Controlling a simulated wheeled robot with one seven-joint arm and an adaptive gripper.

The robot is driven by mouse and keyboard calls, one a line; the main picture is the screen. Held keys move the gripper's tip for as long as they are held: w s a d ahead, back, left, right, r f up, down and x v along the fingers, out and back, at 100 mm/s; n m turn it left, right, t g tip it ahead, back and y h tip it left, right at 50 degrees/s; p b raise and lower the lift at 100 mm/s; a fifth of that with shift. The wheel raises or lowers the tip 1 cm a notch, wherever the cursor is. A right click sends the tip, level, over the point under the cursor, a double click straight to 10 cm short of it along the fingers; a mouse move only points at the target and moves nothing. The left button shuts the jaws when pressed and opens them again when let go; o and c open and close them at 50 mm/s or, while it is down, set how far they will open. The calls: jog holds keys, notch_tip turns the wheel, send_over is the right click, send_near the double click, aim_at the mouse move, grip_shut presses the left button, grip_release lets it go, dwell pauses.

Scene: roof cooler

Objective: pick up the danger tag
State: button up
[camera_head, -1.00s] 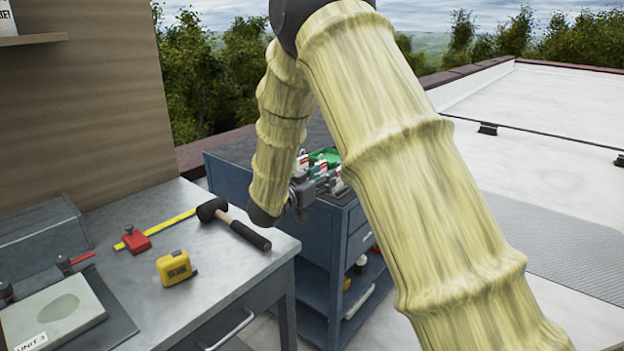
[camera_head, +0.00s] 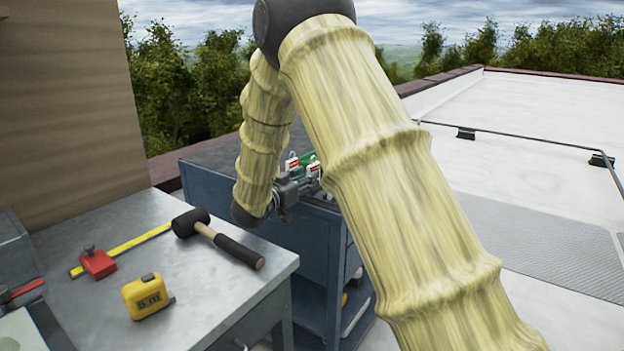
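Small white-and-red tags (camera_head: 291,162) lie or stand on top of the blue cart, just beyond my gripper; one of them may be the danger tag, but they are too small to read. A second white-and-red tag (camera_head: 313,170) shows to the right, next to a green item (camera_head: 307,158). My gripper (camera_head: 298,187) is at the cart's top, close to these tags. My own arm hides part of the gripper and cart top. I cannot tell whether the fingers are open or touching anything.
The blue cart (camera_head: 310,248) stands beyond the grey metal bench (camera_head: 215,290). On the bench lie a black mallet (camera_head: 235,248), a yellow tape measure (camera_head: 147,297), a red clamp piece (camera_head: 97,263) and a yellow rule (camera_head: 140,242). White roof lies open at right.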

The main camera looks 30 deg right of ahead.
jog(key=x, duration=0.4)
jog(key=shift+d+f, duration=0.15)
jog(key=shift+c, duration=0.4)
grip_shut()
